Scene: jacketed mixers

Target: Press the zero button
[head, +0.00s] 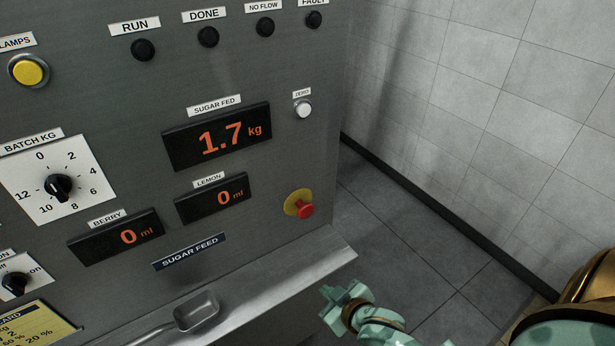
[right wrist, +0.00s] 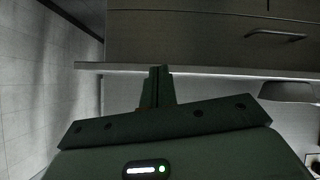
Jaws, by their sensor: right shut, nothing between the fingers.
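The white zero button (head: 303,109) is a small round cap under a "ZERO" label, at the right edge of the grey panel, right of the sugar display (head: 217,136), which reads 1.7 kg. My right gripper (head: 328,298) is in the head view at lower right, below the panel and well below the button, apart from it. Its fingers also show in the right wrist view (right wrist: 159,72), shut together with nothing between them. The zero button does not show in the right wrist view. My left gripper is not in view.
A red emergency knob (head: 306,210) on a yellow plate sticks out below the zero button. A steel ledge (head: 300,262) juts out under the panel, with a metal scoop (head: 197,311) on it. Open floor (head: 400,240) and a tiled wall (head: 480,90) lie to the right.

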